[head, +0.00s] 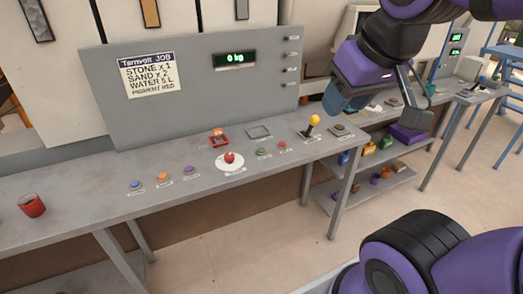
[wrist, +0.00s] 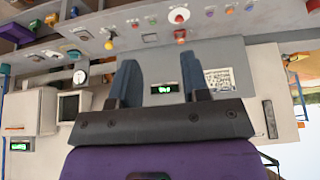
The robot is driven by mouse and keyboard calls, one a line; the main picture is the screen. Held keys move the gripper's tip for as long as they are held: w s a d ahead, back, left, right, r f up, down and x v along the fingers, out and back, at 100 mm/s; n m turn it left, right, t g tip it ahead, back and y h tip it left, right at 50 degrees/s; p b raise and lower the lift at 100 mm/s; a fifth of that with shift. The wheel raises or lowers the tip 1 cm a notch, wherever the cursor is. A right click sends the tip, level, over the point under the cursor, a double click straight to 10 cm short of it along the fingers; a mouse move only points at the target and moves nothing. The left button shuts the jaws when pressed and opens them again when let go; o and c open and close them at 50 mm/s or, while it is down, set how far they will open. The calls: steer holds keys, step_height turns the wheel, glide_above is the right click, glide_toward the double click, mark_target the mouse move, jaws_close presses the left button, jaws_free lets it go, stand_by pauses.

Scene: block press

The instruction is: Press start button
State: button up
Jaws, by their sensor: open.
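The grey control table (head: 110,187) carries several small buttons with labels too small to read, so I cannot tell which one is marked start. A small green button (head: 261,152) and a small red button (head: 282,146) sit side by side right of the middle. A larger red button (head: 230,158) stands on a round white plate, which also shows in the wrist view (wrist: 179,16). My gripper (head: 382,108) is open and empty, in the air beyond the table's right end, apart from all buttons. Its two fingers (wrist: 160,82) stand apart in the wrist view.
A yellow-knobbed lever (head: 314,120) stands upright right of the small buttons. Blue, orange and purple buttons (head: 163,178) line the left part. A red cup (head: 32,205) stands far left. A back panel (head: 200,100) shows "0 kg". Shelves with coloured blocks (head: 375,185) are at right.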

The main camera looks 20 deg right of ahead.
jaws_close()
stand_by(1.7)
